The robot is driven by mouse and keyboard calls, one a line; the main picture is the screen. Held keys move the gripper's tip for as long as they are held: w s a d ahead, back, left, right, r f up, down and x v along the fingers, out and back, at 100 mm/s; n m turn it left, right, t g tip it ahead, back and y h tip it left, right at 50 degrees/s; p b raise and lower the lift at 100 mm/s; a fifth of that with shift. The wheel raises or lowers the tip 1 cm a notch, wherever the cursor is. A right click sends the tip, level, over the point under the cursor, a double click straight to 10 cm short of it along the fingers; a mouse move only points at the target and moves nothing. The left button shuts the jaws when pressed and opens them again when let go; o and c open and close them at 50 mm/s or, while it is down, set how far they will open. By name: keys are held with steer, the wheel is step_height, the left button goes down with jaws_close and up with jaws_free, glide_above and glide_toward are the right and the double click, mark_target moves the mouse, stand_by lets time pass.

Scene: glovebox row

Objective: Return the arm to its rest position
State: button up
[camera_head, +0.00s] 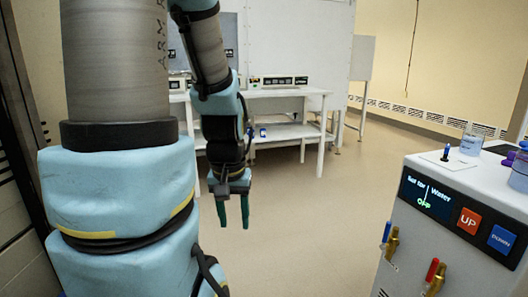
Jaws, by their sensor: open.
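My arm, in light blue covers with grey tube links, fills the left of the head view. It bends over at the top and hangs down toward the middle. My gripper (233,208) points straight down at its end, with two green fingers apart and nothing between them. It hangs in front of the open floor (310,225), clear of any surface. Part of the white table behind is hidden by my arm.
A white machine (405,245) with a display, UP and DOWN buttons and small valves stands at the right. A beaker (472,140) and purple-lidded containers (520,165) are on it. A white table (285,93) with instruments stands behind. Floor between is free.

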step_height(320, 180, up, 15)
steer(key=p, duration=1.2)
steer(key=shift+p, duration=0.35)
